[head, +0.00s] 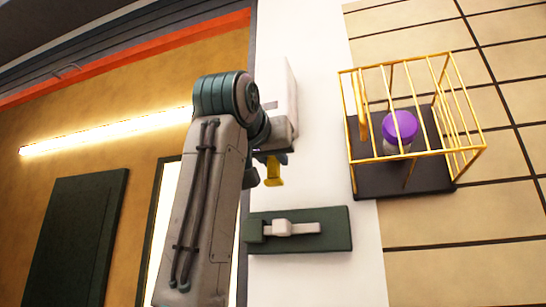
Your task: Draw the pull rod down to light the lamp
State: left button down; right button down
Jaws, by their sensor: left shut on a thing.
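My left gripper (262,172) is partly hidden behind its own wrist and forearm, which rise from the bottom of the head view. It is shut on a yellow piece (274,170), which looks like the handle of the pull rod. The piece hangs just below a pale box (284,88) on the white wall strip. The rest of the rod is hidden by my arm. A long light bar (105,131) glows on the orange-brown wall at left; I cannot tell whether it is the task's lamp. My right gripper is not in view.
A green plate with a white sliding bolt (296,228) sits on the white strip below the gripper. At right, a yellow barred cage (463,150) on a dark base holds a purple-topped jar (400,128). A dark panel (75,240) stands at left.

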pick_arm(q)
jog(key=shift+f+b, duration=0.65)
jog(key=shift+f, duration=0.2)
jog(key=shift+r, duration=0.1)
jog(key=shift+r+p, duration=0.25)
jog(key=shift+p, duration=0.05)
jog(key=shift+r+p, duration=0.45)
jog(key=shift+r, duration=0.05)
jog(key=c, duration=0.6)
grip_release()
